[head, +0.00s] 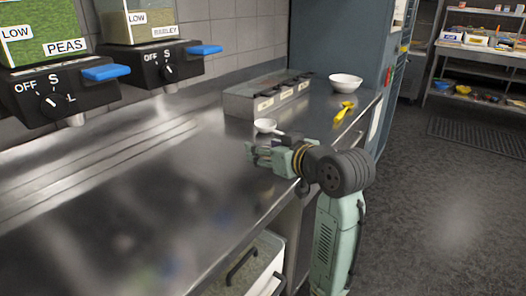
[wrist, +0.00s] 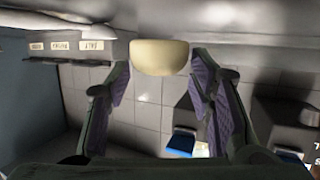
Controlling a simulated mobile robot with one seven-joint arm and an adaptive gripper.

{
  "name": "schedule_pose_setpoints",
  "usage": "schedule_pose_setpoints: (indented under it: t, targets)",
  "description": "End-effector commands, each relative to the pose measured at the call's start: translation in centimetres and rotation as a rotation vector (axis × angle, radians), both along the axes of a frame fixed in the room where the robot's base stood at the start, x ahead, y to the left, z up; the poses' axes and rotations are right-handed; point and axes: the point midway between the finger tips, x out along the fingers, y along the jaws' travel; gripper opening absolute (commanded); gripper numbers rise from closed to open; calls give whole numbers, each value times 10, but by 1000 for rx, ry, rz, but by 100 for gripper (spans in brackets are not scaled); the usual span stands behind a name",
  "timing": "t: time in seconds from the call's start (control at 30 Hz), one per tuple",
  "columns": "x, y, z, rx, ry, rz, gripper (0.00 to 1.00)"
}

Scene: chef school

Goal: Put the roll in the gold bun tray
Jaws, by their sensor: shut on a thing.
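My gripper (head: 250,150) is held over the steel counter in the head view, its fingers pointing left. In the wrist view its fingers (wrist: 162,75) flank a pale cream, rounded thing with one flat side, which looks like the roll (wrist: 160,58). The fingers are shut on it. In the head view I cannot make the roll out at the fingers. I see no gold bun tray in either view.
The steel counter (head: 150,220) is mostly clear on the left. A white ladle-like spoon (head: 265,125) lies just behind my gripper. Further back are a labelled steel box (head: 250,102), a white bowl (head: 346,83) and a yellow utensil (head: 343,112). Dispensers (head: 60,92) hang at the left.

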Motion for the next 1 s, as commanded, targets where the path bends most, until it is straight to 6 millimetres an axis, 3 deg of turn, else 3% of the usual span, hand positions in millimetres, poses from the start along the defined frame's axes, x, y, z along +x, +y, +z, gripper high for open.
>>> schedule_pose_setpoints:
  t: [0.33, 0.53, 0.97, 1.0]
  targets:
    - [35, 8, -6, 0, 4, 1, 21]
    - [33, 8, -34, 0, 1, 0, 21]
    - [33, 8, -42, 0, -1, 0, 21]
    - [33, 8, -42, -1, -1, 0, 49]
